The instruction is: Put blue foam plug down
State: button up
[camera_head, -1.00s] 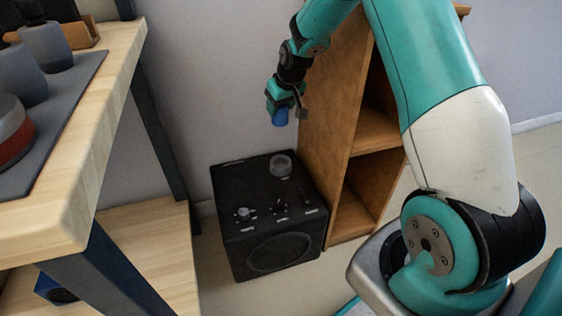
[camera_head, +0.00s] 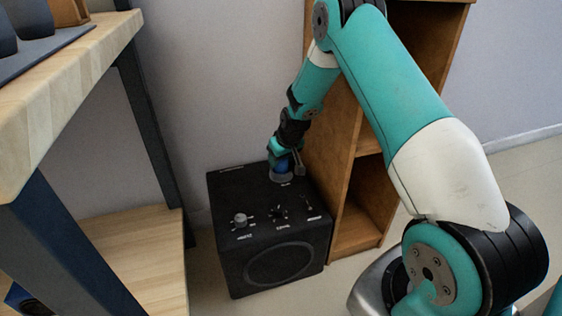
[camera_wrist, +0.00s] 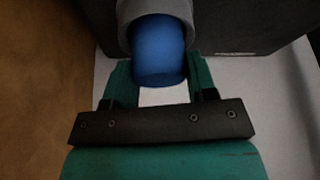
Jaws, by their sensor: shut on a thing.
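The blue foam plug (camera_wrist: 158,50) is between the fingers of my gripper (camera_head: 284,163). In the wrist view its far end sits in the mouth of a grey round collar (camera_wrist: 126,13), which wraps around its upper sides. How deep it goes in is hidden. In the head view the plug (camera_head: 282,165) is a small blue patch, mostly covered by my gripper, right above the grey collar (camera_head: 281,178). The collar stands on the back of the black speaker's top (camera_head: 235,182). My gripper is shut on the plug and points down.
A wooden shelf unit (camera_head: 340,150) stands close to the right of the speaker and my gripper. A workbench with a wooden top (camera_head: 80,75) and lower shelf (camera_head: 130,250) is at the left. Knobs (camera_head: 239,219) stick up on the speaker's front top.

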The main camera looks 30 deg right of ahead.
jog(key=shift+f, duration=0.3)
jog(key=o, duration=0.9)
jog(key=shift+r, duration=0.15)
